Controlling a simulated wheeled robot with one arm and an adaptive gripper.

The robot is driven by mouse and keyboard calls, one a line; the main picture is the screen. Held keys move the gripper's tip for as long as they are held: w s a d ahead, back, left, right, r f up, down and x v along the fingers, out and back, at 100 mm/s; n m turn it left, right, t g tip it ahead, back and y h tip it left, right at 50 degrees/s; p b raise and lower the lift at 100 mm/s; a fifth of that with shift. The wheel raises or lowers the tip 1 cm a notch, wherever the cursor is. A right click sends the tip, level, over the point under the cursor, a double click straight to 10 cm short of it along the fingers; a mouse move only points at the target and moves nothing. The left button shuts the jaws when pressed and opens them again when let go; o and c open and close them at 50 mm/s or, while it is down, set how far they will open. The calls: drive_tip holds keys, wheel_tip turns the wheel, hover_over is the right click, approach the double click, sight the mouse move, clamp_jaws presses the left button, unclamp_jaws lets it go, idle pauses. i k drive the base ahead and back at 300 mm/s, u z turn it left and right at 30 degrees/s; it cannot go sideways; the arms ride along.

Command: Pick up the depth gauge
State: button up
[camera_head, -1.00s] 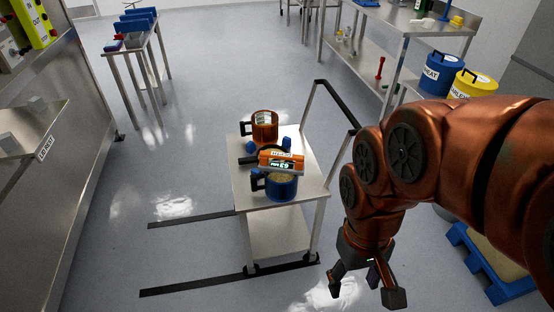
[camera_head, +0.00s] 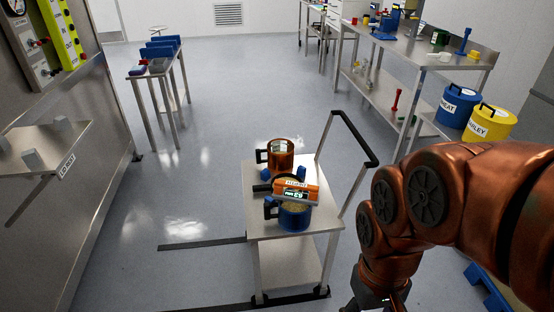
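The depth gauge looks to be the orange device (camera_head: 311,192) with a small lit display, at the blue mug on the cart. The display seems to read 63, and a white label sits above it. The blue mug (camera_head: 293,218) has a dark handle and grainy, pale contents; the device crosses its top, though exact contact is unclear. My gripper (camera_head: 376,306) is at the bottom edge, right of and below the cart top, apart from the device. Its fingertips are cut off by the frame, so its opening is hidden.
The steel cart (camera_head: 256,228) has a raised push handle (camera_head: 352,138) on its right. A copper mug (camera_head: 280,154) and small blue pieces stand behind the device. Blue (camera_head: 457,104) and yellow (camera_head: 490,122) buckets stand at right.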

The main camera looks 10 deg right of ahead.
sight(312, 199)
drive_tip(key=z, duration=0.05)
drive_tip(key=k, duration=1.05)
drive_tip(key=u, duration=1.35)
drive_tip(key=i, duration=2.2)
drive_tip(key=z, duration=1.1)
drive_tip(key=i, duration=0.7)
drive_tip(key=z, duration=0.7)
